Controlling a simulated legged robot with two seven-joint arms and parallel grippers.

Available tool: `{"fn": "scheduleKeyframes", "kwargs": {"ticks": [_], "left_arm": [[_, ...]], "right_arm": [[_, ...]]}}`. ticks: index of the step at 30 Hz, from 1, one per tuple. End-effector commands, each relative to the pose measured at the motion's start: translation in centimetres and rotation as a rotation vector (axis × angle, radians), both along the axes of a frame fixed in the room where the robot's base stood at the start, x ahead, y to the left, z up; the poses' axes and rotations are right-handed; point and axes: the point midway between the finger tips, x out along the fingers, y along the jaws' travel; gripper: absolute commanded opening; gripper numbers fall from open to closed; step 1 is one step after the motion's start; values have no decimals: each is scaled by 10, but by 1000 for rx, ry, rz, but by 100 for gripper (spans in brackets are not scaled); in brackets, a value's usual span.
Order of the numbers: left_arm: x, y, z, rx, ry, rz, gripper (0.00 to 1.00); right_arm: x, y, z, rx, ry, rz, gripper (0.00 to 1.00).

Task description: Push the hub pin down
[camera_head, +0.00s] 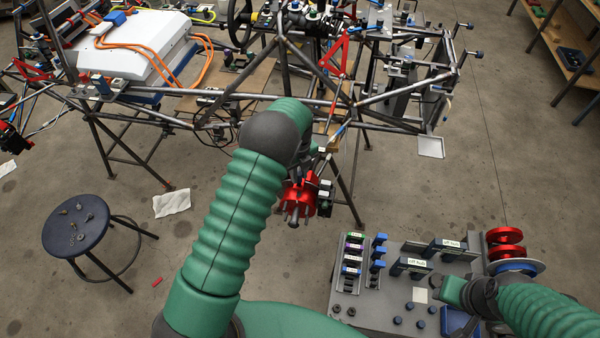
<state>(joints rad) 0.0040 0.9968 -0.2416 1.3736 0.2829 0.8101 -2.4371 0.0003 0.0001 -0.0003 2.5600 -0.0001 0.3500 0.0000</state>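A red hub (297,194) with several metal pins or studs sticking out hangs at the near side of the tube chassis, in the middle of the view. I cannot tell which of these is the hub pin or how far in it sits. My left arm reaches up to just above and behind the hub. My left gripper (318,158) is small and mostly hidden by the arm's dark joint, close to the hub; its fingers cannot be made out. My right gripper (453,290) is low at the right, over the tool board, with its finger opening unclear.
The tube chassis (390,100) fills the top. A dark round stool (76,222) with small parts stands left. A shelf (560,60) is at top right.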

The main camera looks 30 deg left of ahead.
Motion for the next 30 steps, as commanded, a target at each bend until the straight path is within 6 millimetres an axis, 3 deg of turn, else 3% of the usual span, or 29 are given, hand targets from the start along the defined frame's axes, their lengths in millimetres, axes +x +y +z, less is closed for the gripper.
{"fn": "scheduleKeyframes", "kwargs": {"ticks": [3, 30], "left_arm": [[3, 0, 1, 2, -8, -1, 0], [5, 1, 3, 6, -13, 0, 0]], "right_arm": [[0, 0, 0, 0, 0, 1, 36], [0, 0, 0, 0, 0, 1, 36]]}}
